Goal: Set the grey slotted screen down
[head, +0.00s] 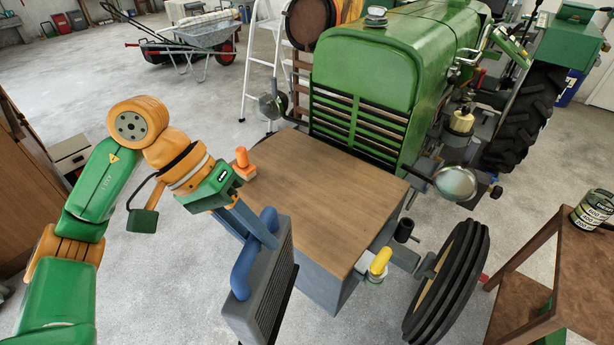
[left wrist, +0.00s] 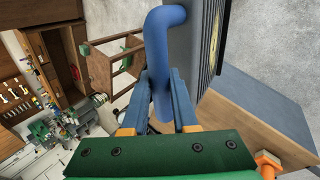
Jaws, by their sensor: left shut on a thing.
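The grey slotted screen (head: 262,296) is a grey panel with a blue handle (head: 242,270) and dark slots along its right side. It hangs tilted beside the near left edge of the wooden-topped box and hides part of that box. Whether it touches the box is unclear. My left gripper (head: 252,236) is shut on the screen by a blue handle. In the left wrist view the blue handle (left wrist: 164,50) runs between my fingers (left wrist: 160,105), with the grey screen (left wrist: 186,50) to its right. My right gripper is in neither view.
The box's wooden top (head: 330,190) is mostly clear, with an orange-handled object (head: 243,165) at its far left corner. The green tractor (head: 375,70) stands behind it. A front wheel (head: 450,285) and a brown stand (head: 570,285) are at right. Concrete floor is open at left.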

